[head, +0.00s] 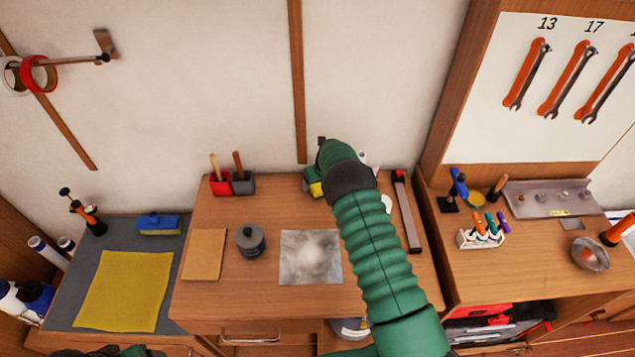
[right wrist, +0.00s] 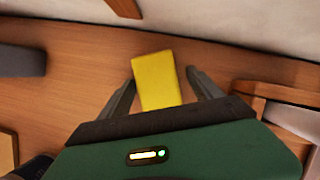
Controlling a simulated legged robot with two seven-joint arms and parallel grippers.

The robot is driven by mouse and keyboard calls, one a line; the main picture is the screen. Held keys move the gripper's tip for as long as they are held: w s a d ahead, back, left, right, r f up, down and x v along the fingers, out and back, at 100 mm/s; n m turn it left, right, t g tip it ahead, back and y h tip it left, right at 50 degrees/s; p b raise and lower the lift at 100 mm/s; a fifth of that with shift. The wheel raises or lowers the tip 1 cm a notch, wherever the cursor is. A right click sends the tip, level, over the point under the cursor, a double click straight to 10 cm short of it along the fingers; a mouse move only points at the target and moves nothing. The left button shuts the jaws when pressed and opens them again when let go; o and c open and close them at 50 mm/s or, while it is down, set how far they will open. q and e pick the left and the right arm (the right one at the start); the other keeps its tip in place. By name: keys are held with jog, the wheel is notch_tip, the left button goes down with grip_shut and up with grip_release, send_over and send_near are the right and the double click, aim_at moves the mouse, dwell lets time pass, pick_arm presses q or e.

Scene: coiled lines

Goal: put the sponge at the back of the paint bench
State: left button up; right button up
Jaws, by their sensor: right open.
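A yellow block, which looks like the sponge (right wrist: 156,80), lies on the wooden top of the middle bench (head: 262,298), towards its back. My right gripper (right wrist: 160,84) is open, with one finger on either side of the sponge; a gap shows on the right, and on the left I cannot tell touching from apart. In the head view a bit of the sponge (head: 316,189) shows beside my green right arm, which hides much of the bench behind it.
Red and dark holders (head: 232,184) with wooden handles stand at the back left of the middle bench. A tan sheet (head: 204,254), a dark can (head: 251,240) and a grey square sheet (head: 311,257) lie in front. A long grey bar (head: 407,212) lies on the right.

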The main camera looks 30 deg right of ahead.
jog(key=s+a+r+n+b, duration=0.15)
jog(key=s+r, duration=0.35)
jog(key=r, duration=0.7)
jog(key=s+a+r+m+g, duration=0.1)
jog(key=s+a+m, duration=0.9)
jog(key=m, duration=0.7)
jog(key=s+a+r+m, duration=0.2)
jog(key=s+a+m, duration=0.9)
jog(key=s+m, duration=0.6)
jog(key=shift+m+g+y, duration=0.3)
jog(key=shift+m+g, duration=0.1)
jog(key=shift+m, duration=0.45)
jog(key=shift+a+r, duration=0.15)
jog(key=shift+a, duration=0.25)
